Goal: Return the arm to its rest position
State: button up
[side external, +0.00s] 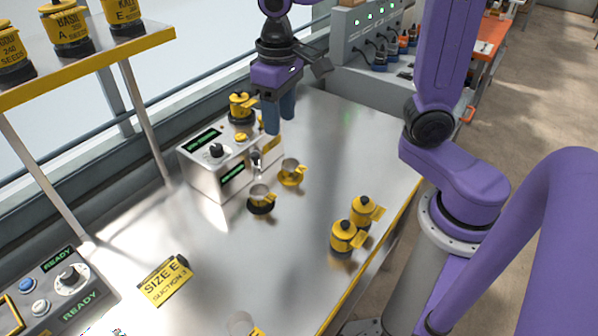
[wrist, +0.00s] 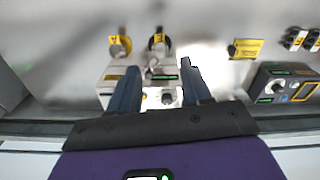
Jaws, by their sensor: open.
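My gripper (side external: 278,115) is open and empty, raised above the back of the steel bench near the seeder machine. In the wrist view its two blue fingers (wrist: 160,92) stand apart, with the seeder machine (wrist: 115,78) below and between them. In the side view the seeder machine (side external: 205,178) is a silver box with green displays and knobs. A yellow and black canister (side external: 241,107) sits on top of it. My purple arm is bent above the bench, and nothing is held.
Two metal cups stand before the machine, one on a yellow base (side external: 291,173), one on a black base (side external: 260,200). Two yellow canisters (side external: 345,237) stand by the front edge. A shelf (side external: 90,68) holds canisters.

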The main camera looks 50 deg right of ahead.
jog(key=s+d+f+n, duration=0.2)
jog(key=s+n, duration=0.3)
jog(key=s, duration=0.4)
jog(key=s+d+f+n, duration=0.2)
jog(key=s+n, duration=0.3)
jog(key=s, duration=0.4)
jog(key=shift+s+d+f+n, duration=0.3)
jog(key=shift+s+d+f, duration=0.05)
jog(key=shift+d+f, duration=0.05)
